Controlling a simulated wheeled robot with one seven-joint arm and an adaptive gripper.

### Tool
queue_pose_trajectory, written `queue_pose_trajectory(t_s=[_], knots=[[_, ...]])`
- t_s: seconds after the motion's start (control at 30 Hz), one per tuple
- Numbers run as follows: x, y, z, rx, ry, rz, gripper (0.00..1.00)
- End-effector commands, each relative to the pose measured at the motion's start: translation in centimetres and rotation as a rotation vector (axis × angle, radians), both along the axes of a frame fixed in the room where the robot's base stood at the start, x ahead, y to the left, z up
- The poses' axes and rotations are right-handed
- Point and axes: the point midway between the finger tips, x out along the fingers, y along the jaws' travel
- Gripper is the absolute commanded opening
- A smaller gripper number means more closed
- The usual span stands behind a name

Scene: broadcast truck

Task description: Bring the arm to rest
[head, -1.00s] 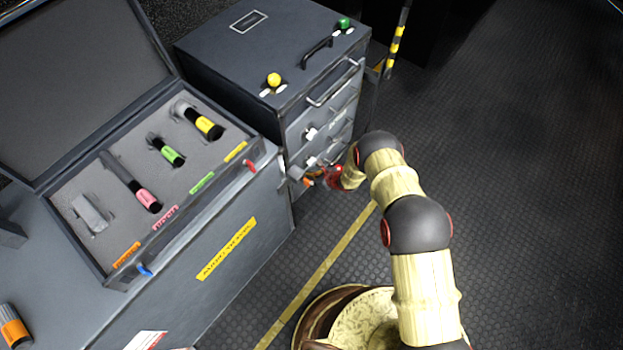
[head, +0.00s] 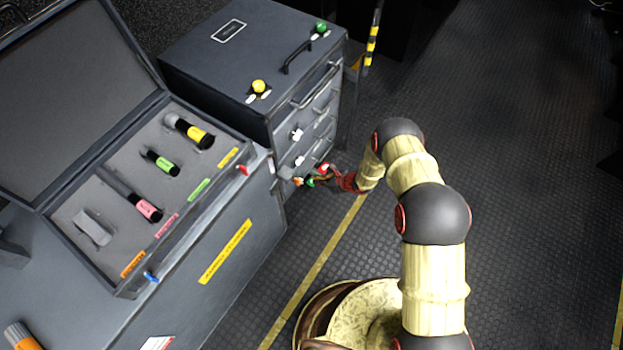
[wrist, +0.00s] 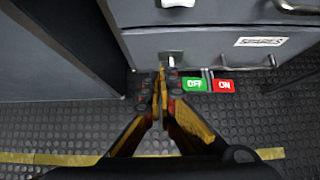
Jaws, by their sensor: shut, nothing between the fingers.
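My arm reaches forward from the lower right of the head view, bent downward at its far end. My gripper (head: 318,177) is low beside the front of the dark grey drawer cabinet (head: 240,55). In the wrist view my gripper (wrist: 161,80) is shut, its yellow and dark fingers together with nothing between them. The fingertips point at the cabinet's lowest part, close to a small metal fitting (wrist: 172,58); I cannot tell whether they touch it.
A green OFF label (wrist: 194,84) and red ON label (wrist: 223,86) sit low at the cabinet. An open foam-lined case (head: 185,215) holding several colour-banded items lies on a grey counter at left. Dark floor (head: 530,150) is clear at right.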

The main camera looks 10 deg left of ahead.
Motion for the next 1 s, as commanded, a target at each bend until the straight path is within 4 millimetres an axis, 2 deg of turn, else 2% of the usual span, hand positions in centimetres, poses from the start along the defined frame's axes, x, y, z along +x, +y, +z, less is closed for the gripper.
queue_pose_trajectory(t_s=[0.17,0.47,0.57,0.67,0.7,0.77,0.87,1.0], knots=[[-0.3,-0.6,0.5,0.000,0.002,0.000,0.00],[-0.8,-0.2,0.6,0.000,-0.015,0.047,0.00],[-3.8,0.0,0.1,-0.005,-0.004,0.144,0.00],[-8.0,0.0,-0.1,-0.011,0.021,0.269,0.00],[-9.5,0.0,0.3,-0.010,0.025,0.329,0.00],[-11.0,0.1,1.7,-0.009,0.019,0.417,0.00],[-12.8,-0.1,4.9,-0.007,-0.004,0.564,0.00],[-14.4,-0.9,11.0,-0.010,-0.063,0.769,0.00]])
